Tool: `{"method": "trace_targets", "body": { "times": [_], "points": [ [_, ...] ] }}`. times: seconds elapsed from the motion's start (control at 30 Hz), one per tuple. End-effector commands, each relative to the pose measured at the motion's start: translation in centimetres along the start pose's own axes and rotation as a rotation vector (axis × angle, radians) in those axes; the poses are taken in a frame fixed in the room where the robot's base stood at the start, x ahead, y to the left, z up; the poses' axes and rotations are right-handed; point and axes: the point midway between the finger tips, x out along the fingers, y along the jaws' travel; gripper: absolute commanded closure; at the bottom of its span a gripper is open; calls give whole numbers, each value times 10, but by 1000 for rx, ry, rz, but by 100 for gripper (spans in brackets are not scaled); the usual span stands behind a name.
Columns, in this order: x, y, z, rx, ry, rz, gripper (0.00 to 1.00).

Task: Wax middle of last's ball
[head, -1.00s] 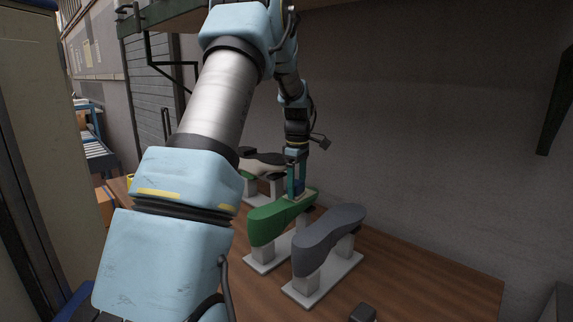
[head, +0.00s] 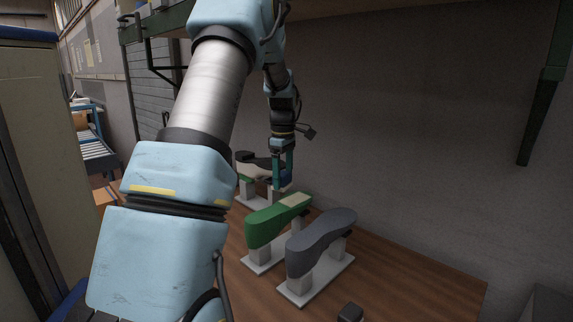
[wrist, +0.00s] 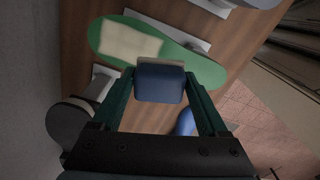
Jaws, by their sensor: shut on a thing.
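The green last (head: 275,222) stands on a pale base on the wooden bench, with a cream patch (head: 294,200) on top of its far end. In the wrist view the green last (wrist: 195,65) lies beyond the fingertips, with the cream patch (wrist: 130,40) toward its left end. My gripper (head: 284,184) is shut on a blue block (wrist: 160,83) that has a pale strip along its far edge. In the head view the block is close beyond the patched end; the wrist view shows part of the last past it. I cannot tell whether they touch.
A grey last (head: 320,243) stands to the right of the green one. A cream-and-black last (head: 252,170) stands behind, near my gripper. A blue thing (wrist: 185,122) shows partly beside the right finger. Bare bench (head: 400,270) lies right; the wall is behind.

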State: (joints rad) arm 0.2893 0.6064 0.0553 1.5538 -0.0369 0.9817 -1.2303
Motion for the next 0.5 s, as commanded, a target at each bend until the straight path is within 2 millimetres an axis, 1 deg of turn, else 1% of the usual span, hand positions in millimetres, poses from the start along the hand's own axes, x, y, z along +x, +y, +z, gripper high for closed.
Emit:
{"method": "trace_targets", "body": {
  "times": [0.03,0.2,0.5],
  "points": [
    [-9,-1,-2,0,0,1,75],
    [-20,-2,-5,3,0,1,75],
    [-21,-3,-6,3,0,1,75]
  ]
}}
